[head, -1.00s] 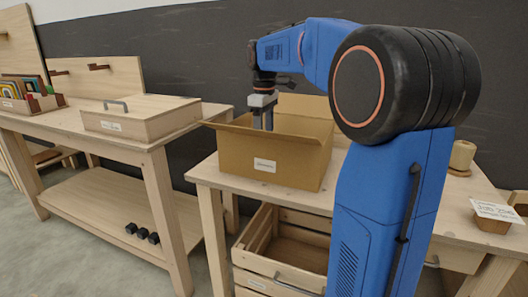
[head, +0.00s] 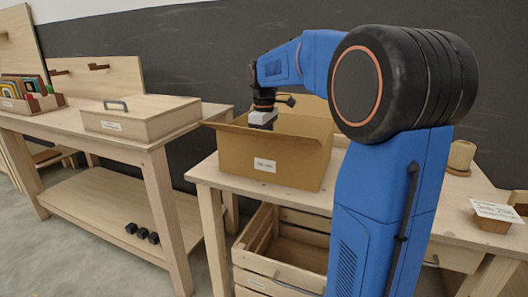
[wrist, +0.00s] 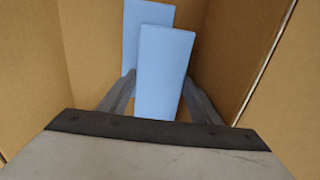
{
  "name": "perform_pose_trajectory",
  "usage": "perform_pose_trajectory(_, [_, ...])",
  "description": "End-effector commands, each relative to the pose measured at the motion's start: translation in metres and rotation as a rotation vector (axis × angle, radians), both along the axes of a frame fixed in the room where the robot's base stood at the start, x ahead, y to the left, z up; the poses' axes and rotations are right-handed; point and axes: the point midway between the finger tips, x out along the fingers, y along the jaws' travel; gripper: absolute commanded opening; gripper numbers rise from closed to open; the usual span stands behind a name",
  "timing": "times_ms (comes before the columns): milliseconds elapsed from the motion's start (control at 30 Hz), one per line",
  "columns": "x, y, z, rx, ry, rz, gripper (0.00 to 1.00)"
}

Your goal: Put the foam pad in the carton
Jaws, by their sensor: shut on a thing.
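The carton (head: 298,162) is an open brown box on the near table, its flaps folded out. My gripper (head: 262,119) reaches down into it, and its fingers are hidden by the front wall in the head view. In the wrist view, my gripper (wrist: 159,80) is shut on a light blue foam pad (wrist: 166,50) between brown carton walls (wrist: 228,50). A second light blue slab (wrist: 144,14) shows behind the held one, partly covered by it. I cannot tell if the held pad touches the carton floor.
A wooden crate (head: 258,284) sits below the near table. A wooden lidded box (head: 150,122) and a rack of colourful items (head: 28,92) stand on the left bench. A wooden spool (head: 461,156) and a labelled small box (head: 492,224) are at right.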

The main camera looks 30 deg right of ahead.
Motion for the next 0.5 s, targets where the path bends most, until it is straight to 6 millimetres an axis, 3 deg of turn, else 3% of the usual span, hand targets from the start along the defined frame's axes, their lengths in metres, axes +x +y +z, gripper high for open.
perform_pose_trajectory(233, [-0.0003,0.0000,-0.0061,0.000,0.001,0.000,0.37])
perform_pose_trajectory(267, [-0.0002,0.0001,-0.0057,0.001,0.001,0.000,0.65])
perform_pose_trajectory(500, [-0.0001,0.0000,-0.0056,0.001,0.001,0.000,0.66])
